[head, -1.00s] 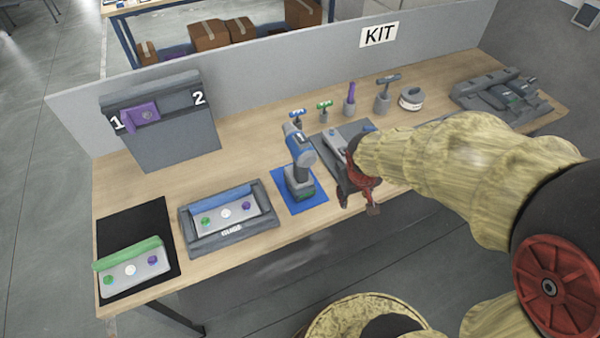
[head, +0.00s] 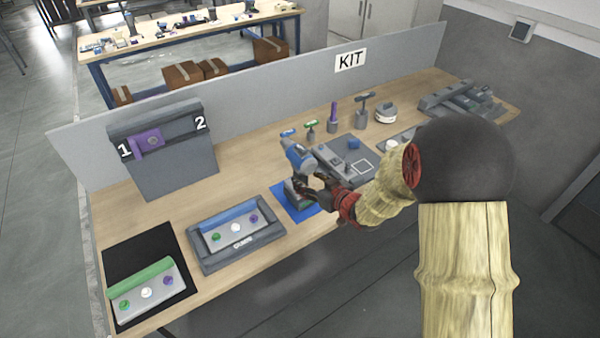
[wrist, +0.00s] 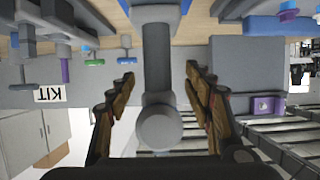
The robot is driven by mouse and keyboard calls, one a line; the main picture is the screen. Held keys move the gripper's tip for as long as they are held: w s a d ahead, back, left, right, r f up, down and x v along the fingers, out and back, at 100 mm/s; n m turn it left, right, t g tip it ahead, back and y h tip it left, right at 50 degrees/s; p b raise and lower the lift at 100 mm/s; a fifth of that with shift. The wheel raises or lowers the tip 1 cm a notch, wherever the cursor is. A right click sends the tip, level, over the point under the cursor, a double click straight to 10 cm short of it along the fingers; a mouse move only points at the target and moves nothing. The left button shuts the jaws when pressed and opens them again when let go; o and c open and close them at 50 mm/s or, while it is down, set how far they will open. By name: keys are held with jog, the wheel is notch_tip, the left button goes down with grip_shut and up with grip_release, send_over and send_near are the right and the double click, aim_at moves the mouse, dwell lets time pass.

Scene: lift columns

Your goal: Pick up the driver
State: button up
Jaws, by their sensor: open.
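The driver, a blue and grey power tool (head: 297,154), stands upright on a blue mat (head: 302,214) near the middle of the workbench. My gripper (head: 312,188) is at its handle, and my fingers hide part of the handle in the head view. In the wrist view, which is upside down, the grey handle of the driver (wrist: 157,65) runs between my two spread fingers (wrist: 158,105). A gap shows on each side, so my fingers are apart from it there. The gripper is open.
A grey tray (head: 238,243) with a blue-backed button panel is left of the mat. A grey tool board (head: 362,160) lies to the right. Small T-handled tools (head: 311,126) stand behind. A grey partition with a KIT sign (head: 350,61) closes the back.

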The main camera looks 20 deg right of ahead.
jog(key=x, duration=0.3)
jog(key=b+x, duration=0.1)
jog(key=x, duration=0.2)
jog(key=shift+w+d+f+b, duration=0.1)
jog(key=shift+w+f+b, duration=0.15)
jog(key=shift+f, duration=0.3)
jog(key=shift+c, duration=1)
jog(key=c, duration=1.1)
grip_shut()
jog(key=shift+r, duration=0.25)
